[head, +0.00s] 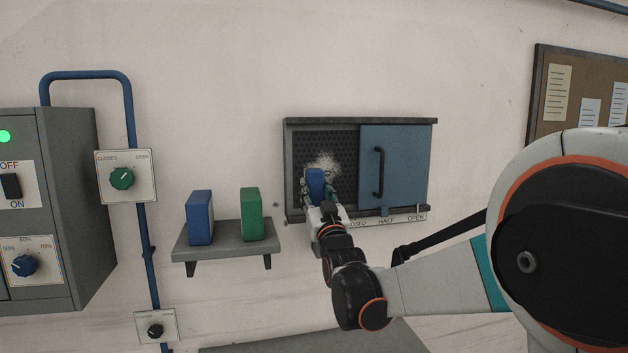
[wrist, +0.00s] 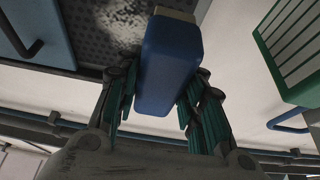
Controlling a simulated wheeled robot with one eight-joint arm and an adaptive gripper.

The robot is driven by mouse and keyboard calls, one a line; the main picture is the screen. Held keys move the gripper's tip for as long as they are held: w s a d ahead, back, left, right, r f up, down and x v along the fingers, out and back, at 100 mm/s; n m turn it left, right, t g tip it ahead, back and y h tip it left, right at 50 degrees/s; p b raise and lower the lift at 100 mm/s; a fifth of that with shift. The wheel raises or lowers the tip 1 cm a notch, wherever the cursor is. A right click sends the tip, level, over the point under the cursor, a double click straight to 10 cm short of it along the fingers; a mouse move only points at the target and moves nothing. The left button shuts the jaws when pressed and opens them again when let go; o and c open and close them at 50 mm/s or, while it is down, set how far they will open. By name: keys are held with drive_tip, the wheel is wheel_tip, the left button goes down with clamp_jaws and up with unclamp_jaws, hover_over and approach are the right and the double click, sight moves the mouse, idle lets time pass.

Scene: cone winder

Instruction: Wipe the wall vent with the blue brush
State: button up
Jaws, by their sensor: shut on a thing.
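The wall vent is a dark perforated panel (head: 340,142) in a grey frame, with a pale dusty patch (head: 324,164) low on its uncovered left part. My gripper (head: 318,188) is in front of that patch, shut on the blue brush (head: 316,177). In the wrist view, the blue brush (wrist: 168,65) sits between the fingers of my gripper (wrist: 160,98), its pale end (wrist: 175,14) toward the perforated panel (wrist: 95,22). I cannot tell whether that end touches the panel. The gripper hides the frame's lower left part.
A blue sliding door (head: 407,160) with a dark handle covers the vent's right part. Left of the vent, a grey shelf (head: 227,240) holds another blue block (head: 199,218) and a green block (head: 251,214). A control cabinet (head: 75,200) and blue pipe (head: 130,105) are farther left.

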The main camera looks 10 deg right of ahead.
drive_tip(key=shift+w+r+p, duration=0.15)
drive_tip(key=shift+w+p, duration=0.15)
drive_tip(key=shift+w, duration=2.65)
drive_tip(key=shift+w, duration=0.95)
drive_tip(key=shift+d, duration=0.1)
drive_tip(key=shift+d+b, duration=1.15)
drive_tip(key=shift+d, duration=4.8)
drive_tip(key=shift+r, duration=0.2)
drive_tip(key=shift+a+r+p, duration=0.1)
drive_tip(key=shift+r+p, duration=0.3)
drive_tip(key=shift+r, duration=0.3)
drive_tip(key=shift+a+b, duration=0.8)
drive_tip(key=shift+a, duration=5.15)
